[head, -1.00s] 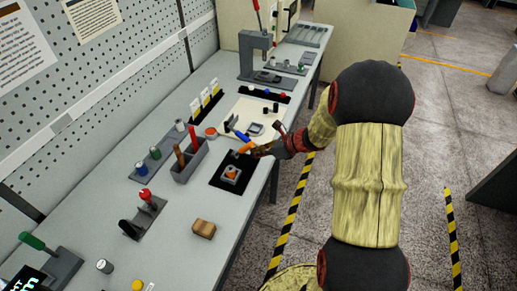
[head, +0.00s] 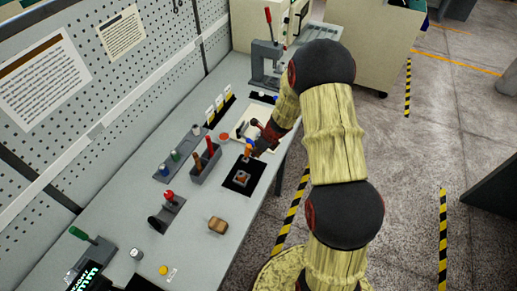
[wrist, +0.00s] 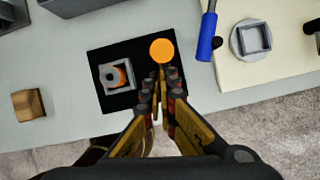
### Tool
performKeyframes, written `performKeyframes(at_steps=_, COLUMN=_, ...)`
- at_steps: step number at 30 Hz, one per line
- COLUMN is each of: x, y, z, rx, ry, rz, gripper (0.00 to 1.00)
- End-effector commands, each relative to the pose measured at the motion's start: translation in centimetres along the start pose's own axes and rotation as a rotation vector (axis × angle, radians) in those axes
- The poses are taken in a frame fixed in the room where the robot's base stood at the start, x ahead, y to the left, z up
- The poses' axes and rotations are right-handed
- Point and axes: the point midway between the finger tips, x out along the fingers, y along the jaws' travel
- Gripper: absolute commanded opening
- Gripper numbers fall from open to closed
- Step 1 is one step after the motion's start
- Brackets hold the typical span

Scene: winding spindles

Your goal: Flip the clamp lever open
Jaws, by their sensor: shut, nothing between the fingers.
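A grey square clamp fixture (head: 241,178) with an orange piece inside sits on a black mat (head: 232,186); the fixture also shows in the wrist view (wrist: 117,77). An orange round knob (wrist: 161,50) is over the mat's upper right corner in the wrist view. It looks like the end of the clamp lever, but its shaft and joint are hidden. My gripper (wrist: 160,78) is shut and empty, its tips just below the knob in the picture. I cannot tell whether they touch. In the head view my gripper (head: 256,151) is above the bench beside the mat.
A wooden block (head: 218,225) and a grey bin (head: 205,166) are nearby. The bench front edge is close.

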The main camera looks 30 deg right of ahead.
Motion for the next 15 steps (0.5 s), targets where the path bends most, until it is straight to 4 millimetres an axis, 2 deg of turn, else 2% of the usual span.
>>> performKeyframes(at_steps=1, x=-0.5, y=0.1, z=0.4, rx=0.002, ry=-0.002, rz=0.001, gripper=0.0)
performKeyframes(at_steps=15, x=-0.1, y=0.7, z=3.5, rx=0.001, ry=-0.004, rz=0.002, gripper=0.0)
